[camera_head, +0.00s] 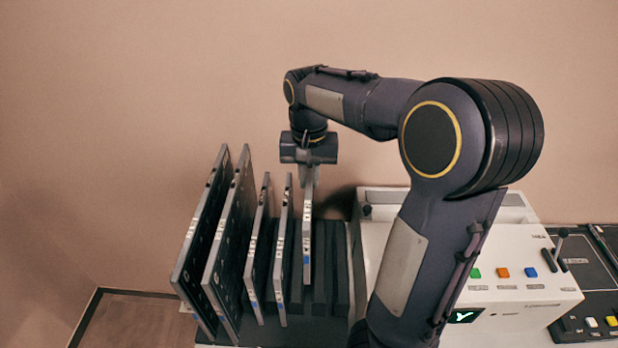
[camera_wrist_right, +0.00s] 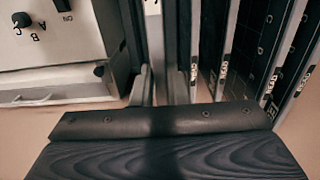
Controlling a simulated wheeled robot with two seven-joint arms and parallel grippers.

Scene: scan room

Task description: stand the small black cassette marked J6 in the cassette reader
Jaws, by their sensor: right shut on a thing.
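My right gripper (camera_head: 309,172) reaches down over the rack and is shut on the top of a small dark cassette (camera_head: 307,238). The cassette is upright, with white marks and a blue patch on its narrow front edge. Its mark is too small to read, so I cannot tell if it is J6. In the right wrist view the fingers (camera_wrist_right: 160,88) stand on either side of the cassette (camera_wrist_right: 154,45). The white console (camera_head: 515,250), right of the rack, seems to be the reader; my right arm hides part of it. My left gripper is not in view.
The dark rack (camera_head: 335,300) holds other upright cassettes to the left: two tall ones (camera_head: 229,245) and two smaller ones (camera_head: 284,255). Empty slots lie right of the held cassette. Coloured buttons (camera_head: 502,272) and a lever (camera_head: 561,240) are on the right.

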